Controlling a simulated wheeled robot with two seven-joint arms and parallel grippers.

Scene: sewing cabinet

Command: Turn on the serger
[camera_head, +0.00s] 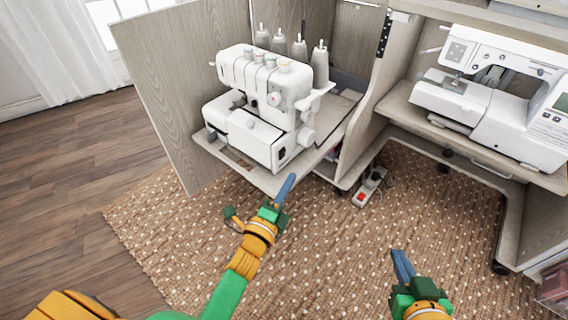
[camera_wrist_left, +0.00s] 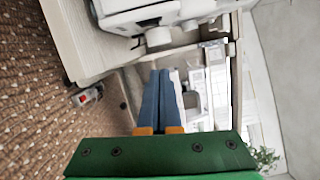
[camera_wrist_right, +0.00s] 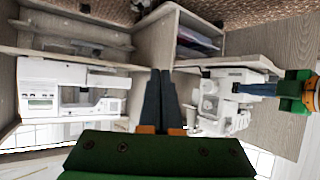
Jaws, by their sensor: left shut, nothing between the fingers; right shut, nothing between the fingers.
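The white serger (camera_head: 255,105) stands on a pulled-out shelf of the cabinet in the head view, with a handwheel (camera_head: 306,136) on its right side. A small dark patch (camera_head: 282,154) shows low on its right end; I cannot tell whether it is the switch. The serger also shows at the top of the left wrist view (camera_wrist_left: 140,14) and at the right of the right wrist view (camera_wrist_right: 222,103). My left gripper (camera_head: 287,184) is shut and empty, just in front of and below the serger's lower right end, apart from it. My right gripper (camera_head: 401,263) is shut and empty over the rug.
A white sewing machine (camera_head: 500,95) stands on the cabinet top at right. A power strip with a red switch (camera_head: 361,196) lies on the floor under the cabinet. An open cabinet door (camera_head: 165,85) stands left of the serger. The patterned rug (camera_head: 330,250) in front is largely clear.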

